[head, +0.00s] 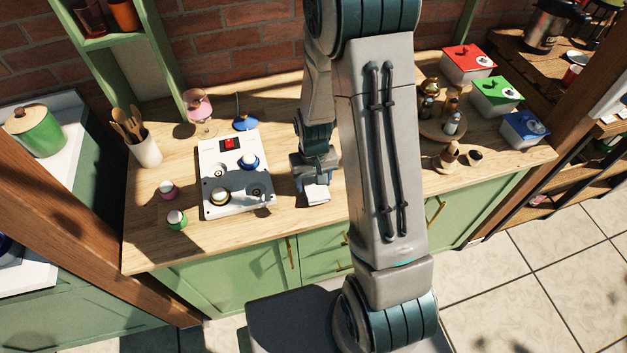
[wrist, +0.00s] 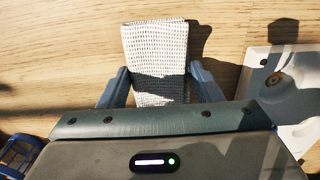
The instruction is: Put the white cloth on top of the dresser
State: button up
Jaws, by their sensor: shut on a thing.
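The white cloth (wrist: 155,52) is a folded, textured rectangle. In the wrist view it lies between the two fingers of my gripper (wrist: 156,88), which are shut on it. In the head view the cloth (head: 317,193) shows just below my gripper (head: 312,180), at the wooden top of the green dresser (head: 270,225). Its far end sticks out past the fingers and it casts a shadow on the wood to its right. I cannot tell whether it touches the wood.
A white board with dials (head: 208,170) stands left of my gripper. A utensil cup (head: 147,151) and pink glass (head: 198,104) are farther left. A round tray of bottles (head: 437,131) and red, green and blue-lidded boxes (head: 497,95) are right. Bare wood lies in front of the board.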

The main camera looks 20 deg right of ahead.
jog(key=shift+f, duration=0.6)
jog(key=shift+f, duration=0.15)
jog(key=o, duration=0.9)
